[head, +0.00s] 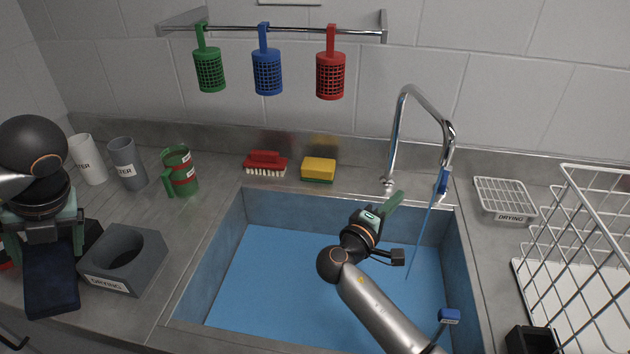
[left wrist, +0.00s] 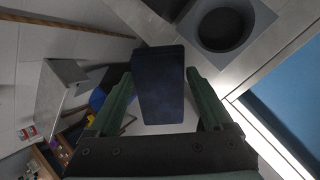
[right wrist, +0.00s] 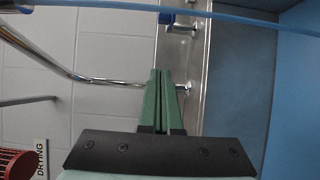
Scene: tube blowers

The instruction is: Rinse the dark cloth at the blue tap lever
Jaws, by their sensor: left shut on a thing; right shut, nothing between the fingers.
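The dark navy cloth (head: 52,280) hangs from my left gripper (head: 45,240) at the far left, beside the counter's front edge. The left wrist view shows the cloth (left wrist: 158,95) between the green fingers of my left gripper (left wrist: 162,75). My right gripper (head: 396,199) is shut and empty over the back of the sink, left of the blue tap lever (head: 441,184). The lever (right wrist: 168,18) also shows beyond my right fingertips (right wrist: 160,72), apart from them. A thin blue stream (head: 421,235) falls from the chrome tap (head: 408,92) into the sink.
The blue-floored sink (head: 255,275) fills the middle. A grey DRYING holder (head: 140,262), cups (head: 127,160) and a green-red mug (head: 180,172) stand left. A wire rack (head: 590,215) stands right.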

